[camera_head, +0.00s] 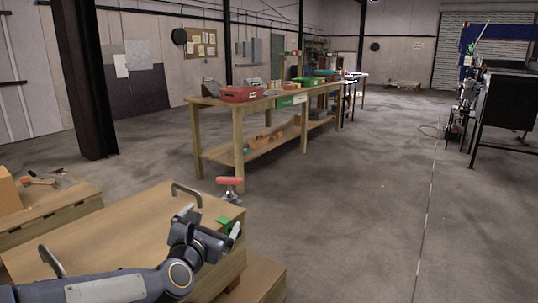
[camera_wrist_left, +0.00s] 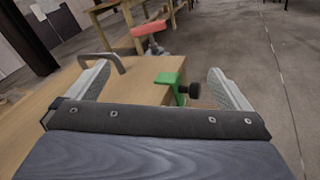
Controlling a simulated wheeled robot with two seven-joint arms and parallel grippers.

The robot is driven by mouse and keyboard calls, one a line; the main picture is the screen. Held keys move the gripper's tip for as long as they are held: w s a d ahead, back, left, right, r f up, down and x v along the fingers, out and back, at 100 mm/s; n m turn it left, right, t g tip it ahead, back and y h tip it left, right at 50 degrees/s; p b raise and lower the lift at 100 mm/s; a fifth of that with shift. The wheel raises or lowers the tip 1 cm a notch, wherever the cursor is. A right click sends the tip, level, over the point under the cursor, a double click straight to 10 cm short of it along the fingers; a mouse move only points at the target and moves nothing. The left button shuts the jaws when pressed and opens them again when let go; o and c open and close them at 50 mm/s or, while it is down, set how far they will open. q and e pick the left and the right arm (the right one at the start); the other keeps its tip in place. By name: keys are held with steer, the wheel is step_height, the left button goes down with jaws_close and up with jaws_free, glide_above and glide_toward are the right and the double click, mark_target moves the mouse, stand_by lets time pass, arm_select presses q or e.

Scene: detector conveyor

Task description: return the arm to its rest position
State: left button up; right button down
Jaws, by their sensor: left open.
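My left gripper (camera_head: 211,222) is over the front wooden workbench (camera_head: 115,232) in the head view, near its right edge. In the left wrist view the left gripper (camera_wrist_left: 160,85) has its two fingers wide apart with nothing between the tips. A green clamp piece (camera_wrist_left: 168,82) with a black knob sits at the bench edge, seen between and beyond the fingers; it also shows in the head view (camera_head: 224,222). A red-handled tool (camera_head: 230,182) stands at the bench's far corner, beyond the gripper. My right gripper is not in view.
Dark metal handles (camera_head: 187,193) stand up from the bench top. A second bench (camera_head: 60,205) with a tool and a box is at the left. A long wooden table (camera_head: 222,105) with bins stands farther back. The concrete floor (camera_head: 350,220) to the right is clear.

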arm_select(q)
steer(key=s+a+f+m+g, duration=0.2)
steer(key=s+f+m+g, duration=0.2)
steer(key=s+m, duration=0.7)
steer(key=s+a+f+m+g+h+p, duration=0.1)
steer(key=s+a+f+m+g, duration=0.25)
steer(key=s+m, duration=0.65)
steer(key=s+a+f+m+g, duration=0.2)
steer(key=s+f+m+g, duration=0.25)
steer(key=s+m, duration=0.65)
step_height(320, 180, up, 23)
steer(key=s+n+p, duration=0.2)
steer(key=n+p, duration=0.1)
steer(key=p, duration=2)
steer(key=shift+s+d+t, duration=0.25)
steer(key=shift+s+t, duration=0.05)
